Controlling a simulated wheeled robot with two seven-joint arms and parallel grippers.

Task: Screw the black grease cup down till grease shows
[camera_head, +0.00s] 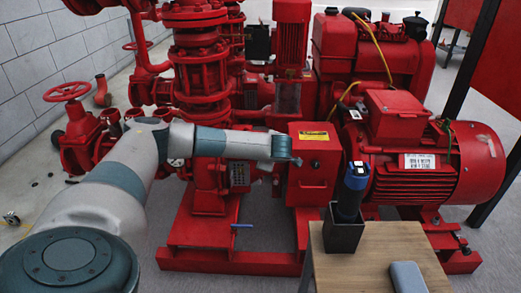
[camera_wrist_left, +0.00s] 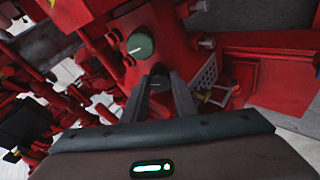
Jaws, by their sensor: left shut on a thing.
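My left arm comes in from the left in the head view. Its gripper (camera_head: 297,161) is at the front of the red pump, beside a red box with a yellow label. In the left wrist view the two fingers (camera_wrist_left: 160,88) are shut on a dark round piece, the black grease cup (camera_wrist_left: 159,77), mostly hidden between them. A second dark green-black round cap (camera_wrist_left: 140,44) with a pale mark sits on the red housing just beyond the fingers. I cannot make out either cup in the head view, nor any grease. My right gripper is not in view.
A wooden table (camera_head: 385,243) stands at the front right, with a blue-topped torch (camera_head: 352,188) in a black holder (camera_head: 342,234) and a grey object (camera_head: 408,277). A red motor (camera_head: 435,165) is behind it. Red pipework and base rails surround the gripper.

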